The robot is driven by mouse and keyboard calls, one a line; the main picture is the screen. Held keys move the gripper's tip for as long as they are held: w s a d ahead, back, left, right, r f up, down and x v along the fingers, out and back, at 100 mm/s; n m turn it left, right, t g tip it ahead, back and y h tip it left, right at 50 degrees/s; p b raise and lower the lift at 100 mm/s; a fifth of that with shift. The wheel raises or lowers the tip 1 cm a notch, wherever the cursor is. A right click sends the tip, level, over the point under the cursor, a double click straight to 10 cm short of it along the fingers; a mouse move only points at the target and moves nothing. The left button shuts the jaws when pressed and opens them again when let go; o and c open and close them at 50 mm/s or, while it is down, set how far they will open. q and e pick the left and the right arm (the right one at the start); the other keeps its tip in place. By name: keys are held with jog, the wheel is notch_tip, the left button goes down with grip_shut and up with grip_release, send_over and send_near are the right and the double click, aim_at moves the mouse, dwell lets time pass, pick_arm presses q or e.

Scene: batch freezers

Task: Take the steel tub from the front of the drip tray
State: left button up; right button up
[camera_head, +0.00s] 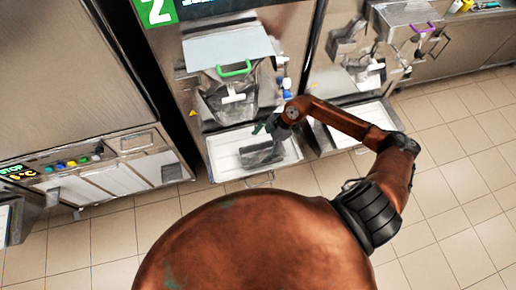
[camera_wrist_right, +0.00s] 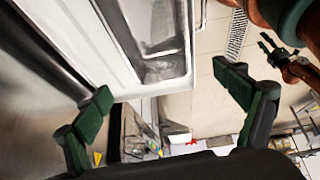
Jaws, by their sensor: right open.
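The steel tub (camera_head: 260,154) is a grey metal box in the white drip tray (camera_head: 226,167) under the machine marked 2. My right gripper (camera_head: 264,127) is just above the tub and partly covers it. In the right wrist view my right gripper (camera_wrist_right: 167,90) is open, with its two green fingers wide apart and nothing between them. The tub (camera_wrist_right: 160,40) shows beyond the fingers, inside the pale tray (camera_wrist_right: 112,55). A copper arm part with small dark fingers (camera_wrist_right: 272,48) shows at the right of the wrist view; whether these are open is unclear. My left gripper is out of the head view.
The spout with a green handle (camera_head: 235,69) hangs above the tray's back. A second white tray (camera_head: 358,124) stands at the right under another machine. A control panel with coloured buttons (camera_head: 72,163) is at the left. Tiled floor (camera_head: 445,165) is clear at the right.

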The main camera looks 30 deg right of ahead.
jog(key=shift+m+g+h, duration=0.3)
jog(key=shift+h, duration=0.5)
jog(key=d+f, duration=0.2)
jog(key=f, duration=0.1)
jog(key=shift+s+d+f, duration=0.1)
jog(key=shift+d+f, duration=0.1)
jog(key=shift+d, duration=0.05)
send_over(258, 159)
jog(key=d, duration=0.2)
jog(key=f, duration=0.4)
jog(key=shift+s+d, duration=0.1)
jog(key=shift+s, duration=0.15)
jog(key=shift+w+f, duration=0.1)
jog(key=shift+f, duration=0.35)
jog(key=shift+c, duration=0.3)
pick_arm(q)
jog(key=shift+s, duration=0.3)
pick_arm(e)
jog(key=c, duration=1.3)
